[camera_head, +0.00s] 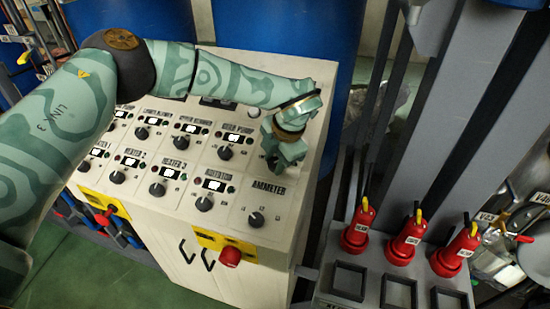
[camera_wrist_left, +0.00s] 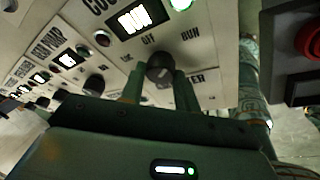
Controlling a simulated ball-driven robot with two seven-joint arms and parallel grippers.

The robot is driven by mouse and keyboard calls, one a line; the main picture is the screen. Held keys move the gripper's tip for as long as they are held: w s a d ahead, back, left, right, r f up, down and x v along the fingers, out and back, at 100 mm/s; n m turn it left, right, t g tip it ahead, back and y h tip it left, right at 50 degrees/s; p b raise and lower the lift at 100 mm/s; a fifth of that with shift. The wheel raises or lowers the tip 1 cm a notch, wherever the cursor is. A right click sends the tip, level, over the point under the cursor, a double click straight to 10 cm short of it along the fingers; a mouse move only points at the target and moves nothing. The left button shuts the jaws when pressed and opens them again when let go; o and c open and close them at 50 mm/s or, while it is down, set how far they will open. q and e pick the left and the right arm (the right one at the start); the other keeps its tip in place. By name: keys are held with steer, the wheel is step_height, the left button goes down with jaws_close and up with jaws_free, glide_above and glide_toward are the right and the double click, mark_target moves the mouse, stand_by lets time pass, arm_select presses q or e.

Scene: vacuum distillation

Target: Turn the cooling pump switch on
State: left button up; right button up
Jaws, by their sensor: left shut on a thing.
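The cooling pump switch (camera_wrist_left: 160,66) is a dark round knob on the pale control panel (camera_head: 228,238). It shows in the left wrist view, below a lit display (camera_wrist_left: 133,16) that seems to read RUN. A bright green lamp (camera_wrist_left: 180,4) is lit beside that display, and a dark red lamp (camera_wrist_left: 103,38) is at its left. The knob has OFF and RUN marks above it. My left gripper (camera_head: 280,157) is shut on the knob, with one finger at each side in the wrist view (camera_wrist_left: 160,90). In the head view the gripper hides the knob.
A red emergency button (camera_head: 230,256) sits on the panel's front. Blue drums (camera_head: 287,30) stand behind.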

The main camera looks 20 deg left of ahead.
arm_select(q)
steer(key=shift+m, duration=0.6)
steer(key=shift+t, duration=0.3)
steer(key=o, duration=1)
steer(key=shift+c, duration=0.2)
steer(key=shift+r, duration=0.1)
steer(key=b+v, duration=0.2)
steer(key=v, duration=1.4)
steer(key=shift+d+b, duration=0.35)
steer(key=shift+d, duration=0.05)
steer(key=shift+w, duration=0.1)
